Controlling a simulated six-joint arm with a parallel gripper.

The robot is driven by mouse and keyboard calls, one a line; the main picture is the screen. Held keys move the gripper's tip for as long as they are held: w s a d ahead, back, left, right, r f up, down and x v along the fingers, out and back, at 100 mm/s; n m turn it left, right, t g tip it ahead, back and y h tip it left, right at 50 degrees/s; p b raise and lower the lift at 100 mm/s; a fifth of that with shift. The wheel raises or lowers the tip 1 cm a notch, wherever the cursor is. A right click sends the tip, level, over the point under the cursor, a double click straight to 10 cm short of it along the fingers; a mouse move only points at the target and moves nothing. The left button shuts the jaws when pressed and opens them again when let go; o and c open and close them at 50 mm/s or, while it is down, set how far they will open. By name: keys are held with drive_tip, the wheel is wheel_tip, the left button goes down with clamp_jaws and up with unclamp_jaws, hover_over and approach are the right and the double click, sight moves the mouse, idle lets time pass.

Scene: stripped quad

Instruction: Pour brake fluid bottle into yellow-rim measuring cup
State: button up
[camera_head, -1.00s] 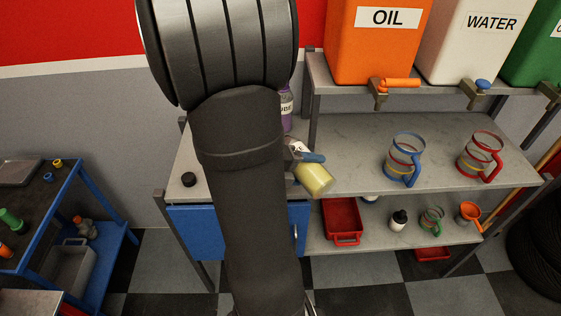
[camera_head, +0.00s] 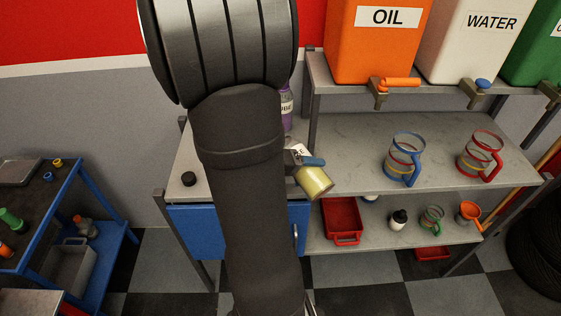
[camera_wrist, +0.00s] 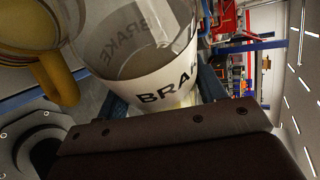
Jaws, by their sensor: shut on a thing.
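The brake fluid bottle (camera_wrist: 165,85), clear with a white "BRAKE" label, is held sideways in the wrist view, and I see through its wall. Its tilted base end (camera_head: 314,182), with a yellowish tint, shows right of my arm in the head view. My gripper (camera_head: 312,161) is shut on the bottle; its blue fingers lie on either side in the wrist view. The yellow-rim measuring cup (camera_wrist: 57,80) is at upper left there, with its yellow handle and yellowish tint inside, close to the bottle's mouth end. My arm hides the cup in the head view.
Blue-rim (camera_head: 402,160) and red-rim (camera_head: 480,157) cups stand on the shelf at right. A purple bottle (camera_head: 287,108) stands behind my arm. A black cap (camera_head: 189,179) lies on the left worktop. A red bin (camera_head: 342,222) sits below.

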drive_tip(key=shift+w+f+m+t+y, duration=0.15)
drive_tip(key=shift+m+t+y, duration=0.15)
drive_tip(key=shift+m, duration=0.2)
drive_tip(key=shift+w+a+r+m+t+y, duration=0.2)
drive_tip(key=shift+r+m+t, duration=0.1)
drive_tip(key=shift+r+m, duration=0.1)
drive_tip(key=shift+w+a+r+m+t+y, duration=0.2)
drive_tip(key=shift+r+m+t, duration=0.1)
drive_tip(key=shift+r, duration=0.1)
drive_tip(key=shift+w+a+r+m+t+y+b, duration=0.1)
drive_tip(key=shift+w+a+m+t+y+b, duration=0.15)
drive_tip(key=shift+w+m+t+y+b, duration=0.4)
drive_tip(key=shift+s+r+m+t, duration=0.25)
drive_tip(key=shift+m+t, duration=0.2)
drive_tip(key=shift+m, duration=0.2)
drive_tip(key=shift+d+f+m+t+y+b, duration=0.1)
drive_tip(key=shift+f+m+t+y+b, duration=0.25)
drive_tip(key=shift+m+t, duration=0.2)
drive_tip(key=shift+r+m+t+b, duration=0.3)
drive_tip(key=shift+r+m+t, duration=0.25)
drive_tip(key=shift+r, duration=0.4)
drive_tip(key=shift+r+m+t+y+b, duration=0.3)
drive_tip(key=shift+r+m+t+y, duration=0.15)
drive_tip(key=shift+r+m, duration=0.2)
